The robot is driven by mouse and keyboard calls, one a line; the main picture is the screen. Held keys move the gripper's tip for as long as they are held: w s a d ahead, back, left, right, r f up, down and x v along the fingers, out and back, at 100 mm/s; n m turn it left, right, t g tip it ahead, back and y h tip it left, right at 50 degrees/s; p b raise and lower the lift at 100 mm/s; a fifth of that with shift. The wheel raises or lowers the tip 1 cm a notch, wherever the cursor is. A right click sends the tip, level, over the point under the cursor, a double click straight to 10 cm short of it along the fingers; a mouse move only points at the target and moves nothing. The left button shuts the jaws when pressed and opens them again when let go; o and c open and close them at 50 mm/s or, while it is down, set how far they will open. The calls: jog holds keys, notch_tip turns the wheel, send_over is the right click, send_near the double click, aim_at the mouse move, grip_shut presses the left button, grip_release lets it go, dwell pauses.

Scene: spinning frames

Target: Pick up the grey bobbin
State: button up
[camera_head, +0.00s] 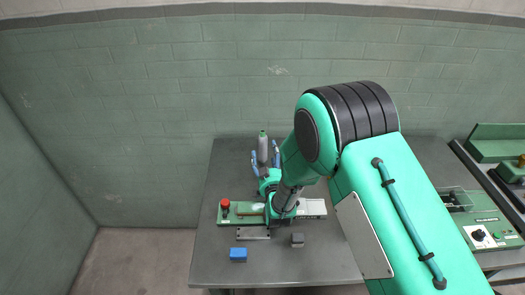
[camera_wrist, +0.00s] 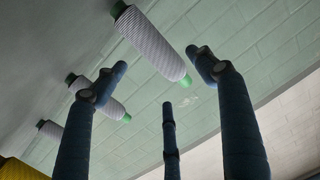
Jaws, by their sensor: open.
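A grey bobbin (camera_head: 263,147) with a green tip stands upright toward the back of the table in the head view. My gripper (camera_head: 266,157) has its blue fingers spread, one to each side of the bobbin in that picture. The wrist view shows the open dark fingers (camera_wrist: 162,76) with nothing held between them. A pale grey ribbed bobbin (camera_wrist: 152,42) with green ends is beyond the fingertips there. I cannot tell which matches the head view.
A yellow thing (camera_wrist: 14,170) shows at the wrist view's lower left corner. On the dark table (camera_head: 213,262) are a green box with a red button (camera_head: 225,204), a blue block (camera_head: 238,254) and a dark grey block (camera_head: 297,239). A wall stands behind. My arm hides the table's right part.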

aim_at(265, 147)
jog(key=shift+s+f, duration=0.1)
jog(key=shift+f, duration=0.1)
jog(key=shift+w+a, duration=0.15)
jog(key=shift+w, duration=1)
jog(key=shift+w, duration=0.15)
jog(key=shift+w+a+b, duration=0.15)
jog(key=shift+w+b, duration=0.3)
jog(key=shift+w, duration=0.8)
jog(key=shift+w+a+b, duration=0.1)
jog(key=shift+w+b, duration=0.35)
jog(key=shift+w, duration=0.75)
jog(key=c, duration=1.4)
